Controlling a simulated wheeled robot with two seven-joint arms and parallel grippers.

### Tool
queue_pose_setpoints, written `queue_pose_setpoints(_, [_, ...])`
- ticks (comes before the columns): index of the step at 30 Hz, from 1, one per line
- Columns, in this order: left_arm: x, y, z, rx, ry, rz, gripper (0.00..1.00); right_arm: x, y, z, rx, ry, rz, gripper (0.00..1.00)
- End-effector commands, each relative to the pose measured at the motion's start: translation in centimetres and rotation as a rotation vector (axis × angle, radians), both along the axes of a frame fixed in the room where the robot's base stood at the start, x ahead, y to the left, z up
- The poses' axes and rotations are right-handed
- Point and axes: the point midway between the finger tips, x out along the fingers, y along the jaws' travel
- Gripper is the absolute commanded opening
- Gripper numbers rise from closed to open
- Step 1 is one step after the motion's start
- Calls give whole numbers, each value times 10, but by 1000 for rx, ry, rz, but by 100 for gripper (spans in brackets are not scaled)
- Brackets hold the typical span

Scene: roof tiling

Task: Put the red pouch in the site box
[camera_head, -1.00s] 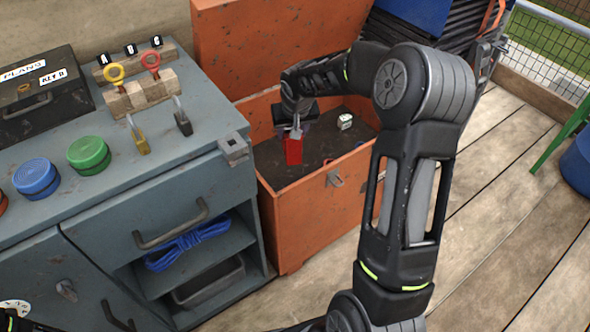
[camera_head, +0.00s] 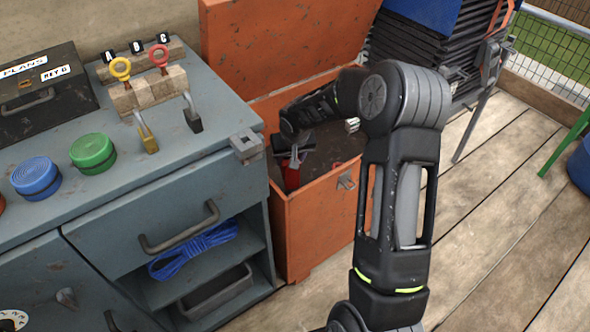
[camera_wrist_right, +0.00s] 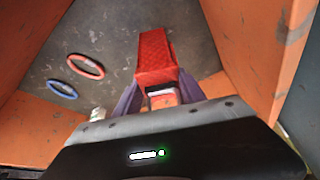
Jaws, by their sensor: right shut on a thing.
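The red pouch (camera_head: 291,178) hangs from my right gripper (camera_head: 294,158), which is shut on it. The pouch and the fingertips are inside the opening of the open orange site box (camera_head: 315,222), near its left wall. In the right wrist view the red pouch (camera_wrist_right: 155,60) sticks out beyond the fingers (camera_wrist_right: 160,97), above the dark box floor (camera_wrist_right: 100,35). I cannot tell whether it touches the floor. My left gripper is not in view.
A red ring (camera_wrist_right: 86,66) and a blue ring (camera_wrist_right: 62,89) lie on the box floor. The box lid (camera_head: 280,45) stands open at the back. The grey workbench (camera_head: 130,185), with padlocks and tape rolls on it, stands close on the left.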

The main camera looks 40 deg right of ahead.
Motion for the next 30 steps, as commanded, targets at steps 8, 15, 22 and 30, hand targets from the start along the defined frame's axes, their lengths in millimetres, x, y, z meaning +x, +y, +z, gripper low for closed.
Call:
queue_pose_setpoints(8, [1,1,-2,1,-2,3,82,1,0,-8,-2,-4,0,0])
queue_pose_setpoints(15, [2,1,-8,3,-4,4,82,0,0,-22,0,-1,0,0])
queue_pose_setpoints(22, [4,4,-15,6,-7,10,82,1,-1,-46,-2,-2,0,0])
queue_pose_setpoints(30, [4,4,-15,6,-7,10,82,1,-1,-46,-2,-4,0,0])
